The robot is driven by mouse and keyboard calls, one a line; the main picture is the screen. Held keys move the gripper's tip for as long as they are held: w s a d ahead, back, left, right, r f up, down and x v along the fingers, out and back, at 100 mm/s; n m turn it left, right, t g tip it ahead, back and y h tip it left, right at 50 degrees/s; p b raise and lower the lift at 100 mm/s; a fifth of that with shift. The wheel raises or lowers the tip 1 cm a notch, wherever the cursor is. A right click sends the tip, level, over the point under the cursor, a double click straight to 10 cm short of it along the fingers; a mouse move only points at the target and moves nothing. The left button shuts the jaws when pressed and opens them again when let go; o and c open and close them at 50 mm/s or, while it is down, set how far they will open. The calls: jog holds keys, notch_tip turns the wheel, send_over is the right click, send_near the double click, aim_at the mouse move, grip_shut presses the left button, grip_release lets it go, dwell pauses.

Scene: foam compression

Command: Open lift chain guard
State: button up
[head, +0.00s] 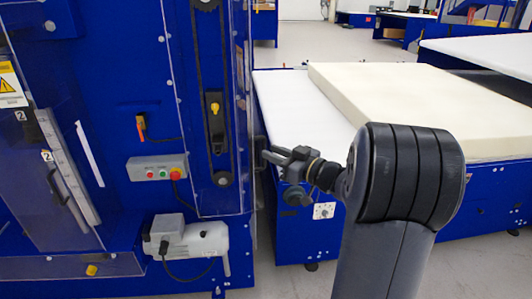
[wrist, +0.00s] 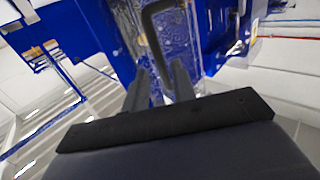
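The lift chain guard (head: 236,120) is a clear panel over the black chain (head: 201,100) on the blue machine; it looks closed. A dark handle (head: 260,146) sits at its right edge. In the wrist view the black bracket-shaped handle (wrist: 148,32) stands just ahead of the fingertips. My gripper (head: 268,156) reaches in from the right, close to the handle. In the wrist view my gripper (wrist: 158,72) has its two fingers apart, with the handle's lower end showing in line with the gap. I cannot tell whether the fingers touch the handle.
A cream foam block (head: 420,95) lies on a white-topped blue table (head: 300,105) behind my arm. Grey floor shows at the lower right.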

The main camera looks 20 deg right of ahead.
jog(key=b+v, duration=0.1)
jog(key=v, duration=0.6)
jog(key=shift+w+a, duration=0.1)
jog(key=p, duration=0.3)
send_over(264, 166)
jog(key=shift+w+d, duration=0.2)
jog(key=shift+w, duration=0.1)
jog(key=shift+a, duration=0.15)
jog(key=shift+b, duration=0.3)
